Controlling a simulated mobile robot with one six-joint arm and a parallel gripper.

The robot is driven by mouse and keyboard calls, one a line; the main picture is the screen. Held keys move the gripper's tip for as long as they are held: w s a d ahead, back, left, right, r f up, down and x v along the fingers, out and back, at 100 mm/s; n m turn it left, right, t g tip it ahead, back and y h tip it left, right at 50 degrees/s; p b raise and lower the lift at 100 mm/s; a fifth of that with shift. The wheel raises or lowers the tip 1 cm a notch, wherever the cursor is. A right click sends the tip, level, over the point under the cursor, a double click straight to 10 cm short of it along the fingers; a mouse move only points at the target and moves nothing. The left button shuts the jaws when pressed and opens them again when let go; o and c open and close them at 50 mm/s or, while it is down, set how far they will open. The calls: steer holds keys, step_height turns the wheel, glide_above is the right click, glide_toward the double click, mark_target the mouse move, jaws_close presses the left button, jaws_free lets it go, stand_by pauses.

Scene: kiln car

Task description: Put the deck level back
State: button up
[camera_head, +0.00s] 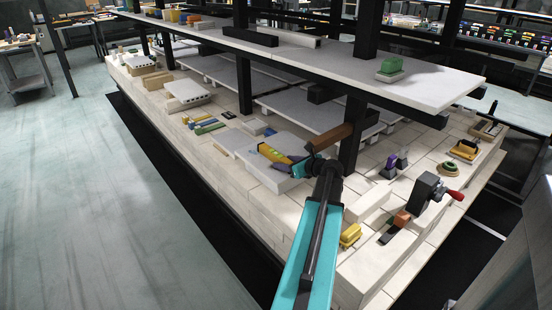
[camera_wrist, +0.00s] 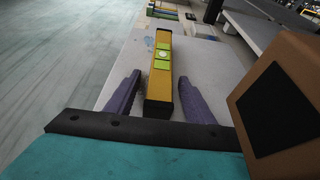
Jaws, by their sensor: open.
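The deck level is a yellow bar with green vials (camera_wrist: 161,104). It lies lengthwise ahead of the wrist view, on a pale grey slab. In the head view the yellow level (camera_head: 271,153) shows just beyond my gripper (camera_head: 294,166). My gripper (camera_wrist: 160,78) is open, with one purple finger on each side of the level's near part. Gaps show between the level and both fingers. The slab (camera_wrist: 109,91) also shows in the head view (camera_head: 231,139).
A brown block with a black face (camera_wrist: 285,105) stands close at the right of the wrist view. A black post (camera_head: 352,135) and the upper shelf (camera_head: 430,84) are near my arm. Coloured bars (camera_head: 207,125) lie farther left on the car. A vise-like tool with a red handle (camera_head: 428,190) stands right.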

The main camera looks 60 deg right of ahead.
mark_target(282, 158)
steer(key=w, duration=0.1)
steer(key=w+d, duration=0.1)
steer(key=w, duration=0.1)
steer(key=shift+w+d, duration=0.1)
steer(key=shift+w, duration=0.05)
steer(key=shift+w+d+f, duration=0.1)
steer(key=shift+w+f, duration=0.15)
steer(key=shift+w, duration=0.25)
steer(key=shift+c, duration=0.3)
jaws_close()
steer(key=shift+w+r, duration=0.1)
steer(key=shift+r, duration=0.1)
steer(key=shift+r+p, duration=0.1)
steer(key=shift+p, duration=0.35)
